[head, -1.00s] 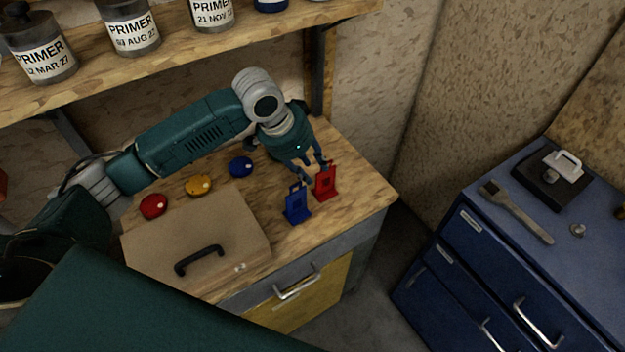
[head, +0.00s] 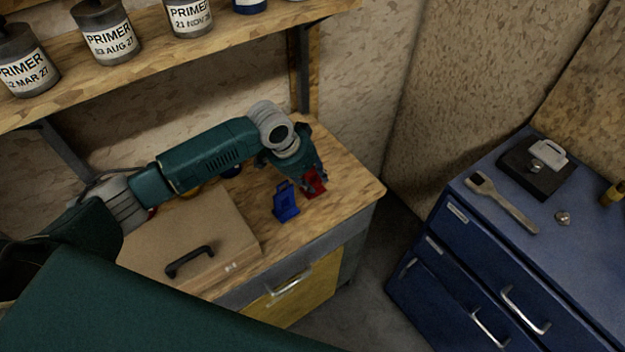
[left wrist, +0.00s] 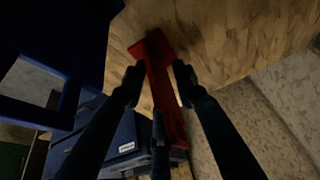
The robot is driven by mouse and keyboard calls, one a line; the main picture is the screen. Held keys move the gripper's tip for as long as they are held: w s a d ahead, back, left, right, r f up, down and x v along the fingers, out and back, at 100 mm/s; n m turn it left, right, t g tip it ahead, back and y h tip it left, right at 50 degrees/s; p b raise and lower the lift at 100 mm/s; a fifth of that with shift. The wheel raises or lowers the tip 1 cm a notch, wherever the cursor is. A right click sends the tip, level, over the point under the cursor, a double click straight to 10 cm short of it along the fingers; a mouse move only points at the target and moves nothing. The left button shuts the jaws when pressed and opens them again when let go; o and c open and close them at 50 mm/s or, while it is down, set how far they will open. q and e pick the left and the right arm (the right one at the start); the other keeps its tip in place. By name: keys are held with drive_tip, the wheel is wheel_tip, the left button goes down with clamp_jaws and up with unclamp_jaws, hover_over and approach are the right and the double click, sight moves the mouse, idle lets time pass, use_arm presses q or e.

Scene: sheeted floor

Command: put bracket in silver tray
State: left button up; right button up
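A red bracket-like piece (head: 314,186) stands on the wooden bench, partly hidden by my left gripper. A similar blue piece (head: 286,203) stands just left of it. My left gripper (head: 309,182) is low over the red piece. In the left wrist view its fingertips (left wrist: 158,82) are apart, one on each side of the red piece (left wrist: 162,98), with no clear grip on it. A large dark blue shape fills the left of that view, close to the camera. My right gripper is not in view. I see no silver tray.
A tan case (head: 190,240) with a black handle lies on the bench (head: 350,195). A shelf (head: 200,48) with primer cans hangs above. At right, a blue drawer cabinet (head: 480,250) carries a brush (head: 502,203), a small knob and a black block with a light-coloured piece.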

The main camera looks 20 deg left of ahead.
use_arm(q)
clamp_jaws()
drive_tip(key=shift+w, duration=0.1)
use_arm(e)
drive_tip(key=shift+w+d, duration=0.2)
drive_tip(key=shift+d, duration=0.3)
use_arm(q)
drive_tip(key=shift+r, duration=0.1)
